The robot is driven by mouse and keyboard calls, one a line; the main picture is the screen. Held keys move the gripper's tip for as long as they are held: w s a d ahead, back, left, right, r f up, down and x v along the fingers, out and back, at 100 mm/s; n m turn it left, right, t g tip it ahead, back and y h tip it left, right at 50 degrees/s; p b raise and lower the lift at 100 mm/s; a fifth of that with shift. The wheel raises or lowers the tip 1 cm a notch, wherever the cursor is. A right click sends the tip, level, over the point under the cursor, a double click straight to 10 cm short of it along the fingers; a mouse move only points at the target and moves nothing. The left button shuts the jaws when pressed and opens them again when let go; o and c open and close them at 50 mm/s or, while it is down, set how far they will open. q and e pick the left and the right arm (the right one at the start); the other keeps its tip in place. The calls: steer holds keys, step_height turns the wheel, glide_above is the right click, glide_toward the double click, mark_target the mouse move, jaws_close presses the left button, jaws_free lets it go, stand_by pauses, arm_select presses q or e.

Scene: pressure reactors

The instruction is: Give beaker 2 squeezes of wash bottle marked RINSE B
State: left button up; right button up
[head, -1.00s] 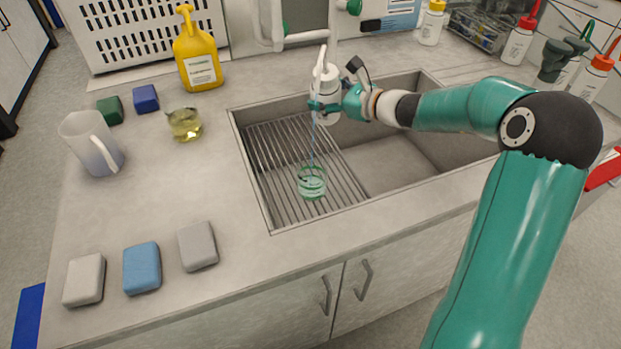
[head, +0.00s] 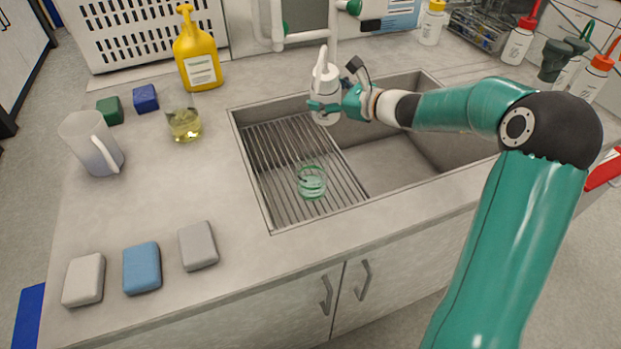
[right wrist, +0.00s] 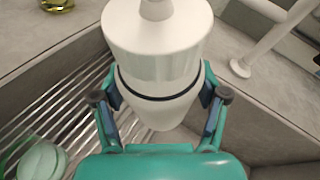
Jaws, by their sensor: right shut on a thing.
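My right gripper (head: 325,105) is shut on a white wash bottle (head: 325,83) and holds it above the sink, up and to the right of the beaker. The bottle's label cannot be read here. In the right wrist view the bottle (right wrist: 158,50) stands between both fingers (right wrist: 160,110). A clear beaker with a greenish tint (head: 312,182) stands on the ribbed rack in the sink, and part of it shows at the lower left of the right wrist view (right wrist: 42,160). No stream shows from the nozzle now. My left gripper is not in view.
The sink (head: 385,165) has a ribbed drainer on its left. On the counter are a yellow pump bottle (head: 198,58), a small beaker of yellow liquid (head: 184,125), a jug (head: 92,145) and several sponges. More wash bottles (head: 518,42) stand at the back right. A faucet rises behind the sink.

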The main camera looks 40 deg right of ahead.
mark_target(327, 74)
steer(key=shift+r, duration=0.15)
steer(key=shift+r+p, duration=1.85)
steer(key=shift+r, duration=0.6)
